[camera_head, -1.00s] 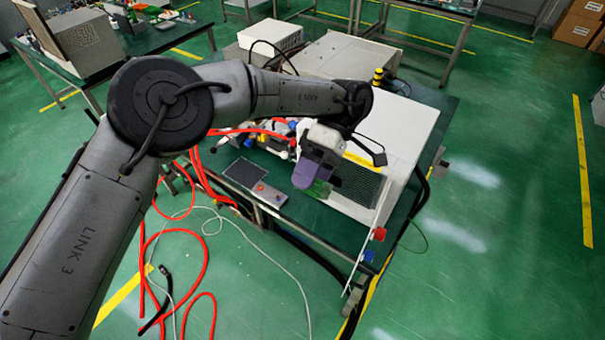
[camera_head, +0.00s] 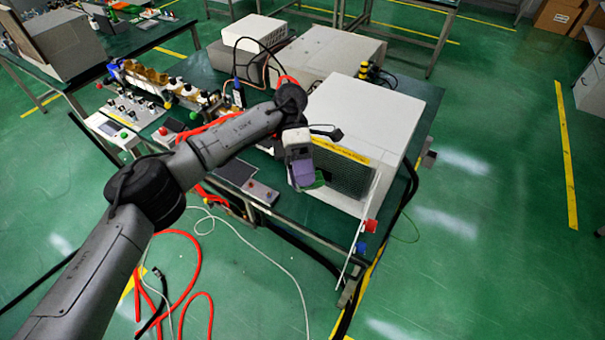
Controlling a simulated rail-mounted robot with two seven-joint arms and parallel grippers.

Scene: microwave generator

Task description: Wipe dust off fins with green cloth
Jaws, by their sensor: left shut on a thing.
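The fins (camera_head: 352,178) are a dark grille on the front face of a white box-shaped unit (camera_head: 382,118) on the green table. My left arm reaches in from the left, and my left gripper (camera_head: 306,178), with purple fingers, is in front of the left part of the grille. It is shut on the green cloth (camera_head: 317,180), of which only a small edge shows beside the fingers. I cannot tell whether the cloth touches the fins. My right gripper is not in view.
A control panel (camera_head: 262,192) with buttons lies left of the gripper. Red hoses (camera_head: 196,262) hang to the floor. A thin panel (camera_head: 362,222) stands out at the unit's right front. Grey boxes (camera_head: 325,55) stand behind. The floor to the right is clear.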

